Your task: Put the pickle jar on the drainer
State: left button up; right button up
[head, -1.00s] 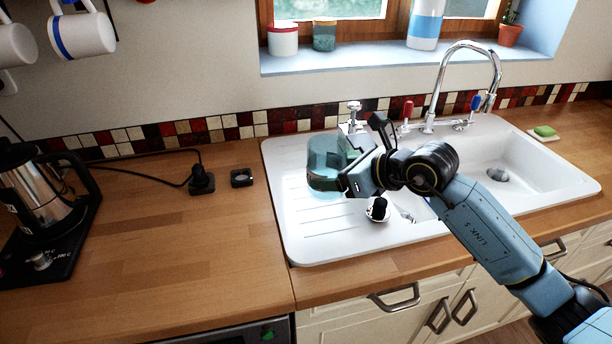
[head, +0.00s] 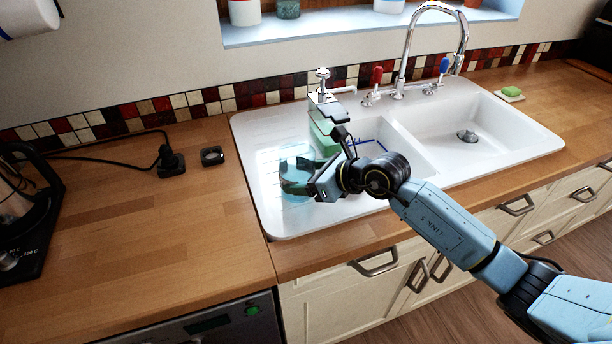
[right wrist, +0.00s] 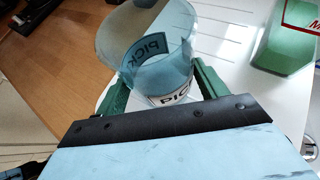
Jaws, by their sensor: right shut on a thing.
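The pickle jar (head: 298,160) is clear bluish glass and stands upright over the white ribbed drainer (head: 262,150) at the left of the sink. My right gripper (head: 312,182) is shut on the jar from the right. In the right wrist view the jar (right wrist: 160,50) shows its "PICK" label between the two green fingers (right wrist: 160,88). I cannot tell whether its base touches the drainer. My left gripper is not in view.
A green bottle (head: 322,132) stands close behind the jar, near a metal pump top (head: 322,76). The tap (head: 408,55) and sink bowl (head: 490,125) are to the right. A kettle (head: 18,205) is at far left. Bare worktop (head: 170,230) lies left of the drainer.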

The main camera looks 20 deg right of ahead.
jog(key=o, duration=1.4)
jog(key=shift+f, duration=0.15)
jog(key=shift+o, duration=0.2)
jog(key=shift+r, duration=0.25)
jog(key=v, duration=1.2)
